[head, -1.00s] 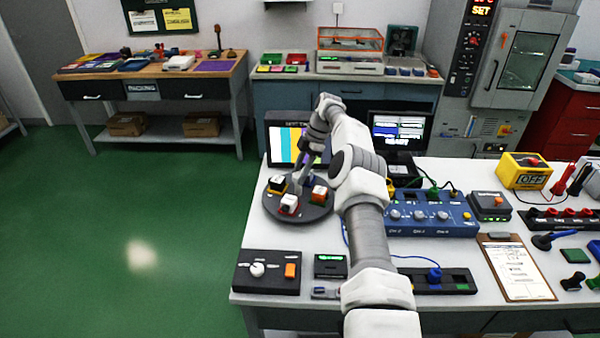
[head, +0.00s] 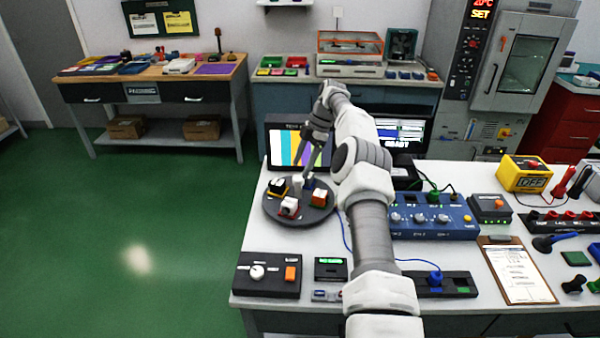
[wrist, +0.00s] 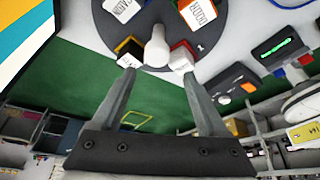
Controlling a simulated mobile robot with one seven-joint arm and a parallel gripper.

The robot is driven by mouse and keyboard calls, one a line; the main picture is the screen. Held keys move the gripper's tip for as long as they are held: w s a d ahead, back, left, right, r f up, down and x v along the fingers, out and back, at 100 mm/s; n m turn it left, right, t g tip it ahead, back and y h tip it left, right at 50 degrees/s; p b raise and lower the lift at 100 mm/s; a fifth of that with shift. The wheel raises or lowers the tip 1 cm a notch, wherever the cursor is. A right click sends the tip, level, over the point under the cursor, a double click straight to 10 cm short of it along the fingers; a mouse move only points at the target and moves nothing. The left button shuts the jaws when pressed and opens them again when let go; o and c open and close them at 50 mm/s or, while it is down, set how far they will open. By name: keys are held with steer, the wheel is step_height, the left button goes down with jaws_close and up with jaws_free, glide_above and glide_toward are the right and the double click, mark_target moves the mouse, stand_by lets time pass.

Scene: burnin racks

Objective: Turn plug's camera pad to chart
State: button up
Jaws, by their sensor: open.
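The round dark turntable (head: 270,212) stands at the bench's left end, in front of the chart screen (head: 283,147) with its colour bars. It carries a yellow-and-black block (head: 277,187), a red-and-white block (head: 288,207), an orange block (head: 318,197) and a partly hidden blue one. Which one belongs to the plug I cannot tell. My gripper (head: 303,181) is over the turntable, pointing down. In the wrist view my gripper (wrist: 158,75) is open, its fingertips on either side of a pale central knob (wrist: 157,46). Contact with the knob or blocks is unclear.
A black control box (head: 268,274) with a white knob and orange button lies in front of the turntable. Green floor is open on the left.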

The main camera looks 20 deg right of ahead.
steer(key=s+d+r+b, duration=0.1)
steer(key=s+d+r, duration=0.5)
steer(key=s+d, duration=0.1)
steer(key=shift+s+d+r, duration=0.15)
steer(key=shift+s+d, duration=0.05)
steer(key=shift+s, duration=0.35)
